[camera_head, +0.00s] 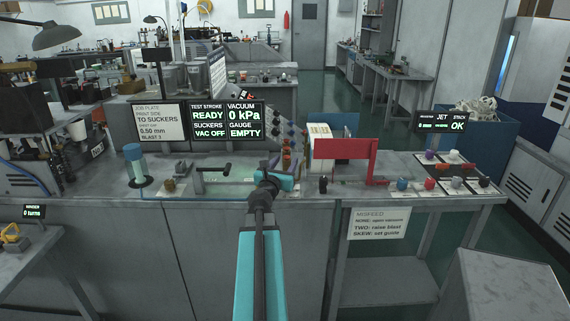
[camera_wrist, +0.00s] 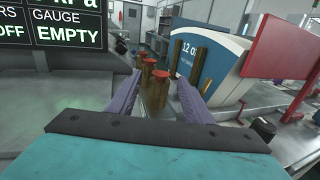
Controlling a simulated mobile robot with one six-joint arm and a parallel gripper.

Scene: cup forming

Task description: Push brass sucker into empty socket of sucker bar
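My gripper (camera_head: 270,182) is over the bench in the head view. In the wrist view its two purple fingers stand apart, and the gripper (camera_wrist: 159,78) looks open with nothing clearly pinched. A brass cylinder with a red top (camera_wrist: 160,90) shows between and beyond the fingers; contact cannot be told. Another red-topped brass cylinder (camera_wrist: 147,68) stands just behind it. Plain brass posts (camera_wrist: 197,66) stand to the right, by a blue and white panel. A small brass piece (camera_head: 170,185) sits on the bench at left in the head view. I cannot make out the empty socket.
Display screens (camera_head: 227,120) stand behind the bench and read "VAC OFF" and "EMPTY". A red panel (camera_head: 346,150) and a white box (camera_head: 321,145) stand right of my gripper. A blue-topped cylinder (camera_head: 134,165) stands at left. Several coloured knobs (camera_head: 429,184) line the right end.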

